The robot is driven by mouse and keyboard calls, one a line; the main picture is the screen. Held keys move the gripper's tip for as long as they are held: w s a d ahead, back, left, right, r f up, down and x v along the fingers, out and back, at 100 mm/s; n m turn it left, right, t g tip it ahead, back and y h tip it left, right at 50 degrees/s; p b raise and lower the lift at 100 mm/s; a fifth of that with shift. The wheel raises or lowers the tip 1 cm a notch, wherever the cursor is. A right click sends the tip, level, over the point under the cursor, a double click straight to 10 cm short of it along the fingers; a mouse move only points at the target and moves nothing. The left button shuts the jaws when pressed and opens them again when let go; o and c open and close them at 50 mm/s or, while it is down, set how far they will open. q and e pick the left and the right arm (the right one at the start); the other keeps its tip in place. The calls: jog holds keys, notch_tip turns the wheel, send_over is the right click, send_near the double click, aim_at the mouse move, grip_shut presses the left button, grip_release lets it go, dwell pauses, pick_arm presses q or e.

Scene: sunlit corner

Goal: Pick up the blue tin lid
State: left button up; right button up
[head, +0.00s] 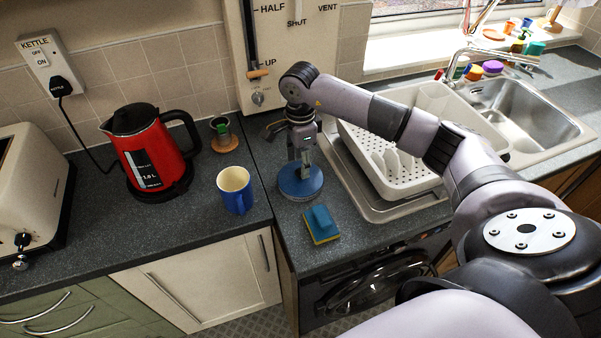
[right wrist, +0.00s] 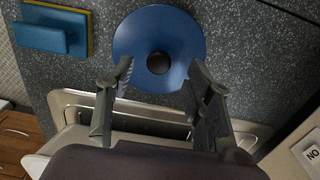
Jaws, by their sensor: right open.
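The blue tin lid (head: 301,187) is a round blue disc lying on the dark counter, left of the draining board. In the right wrist view the lid (right wrist: 135,38) shows a black knob (right wrist: 158,62) at its middle. My right gripper (head: 303,163) points down above the lid. In the right wrist view the right gripper (right wrist: 158,66) is open, its two fingers on either side of the knob. I cannot tell whether the fingers touch the lid. My left gripper is not in view.
A blue and yellow sponge (head: 322,225) lies just in front of the lid. A blue mug (head: 235,190) stands to the left, with a red kettle (head: 150,158) beyond it. A white dish rack (head: 390,165) and a sink (head: 520,110) lie to the right.

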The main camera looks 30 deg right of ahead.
aim_at(290, 181)
jog(key=shift+s+f+p, duration=0.1)
jog(key=shift+f+p, duration=0.25)
jog(key=shift+f, duration=1.15)
jog(key=shift+c, duration=0.3)
jog(key=c, duration=1.1)
jog(key=shift+r, duration=0.1)
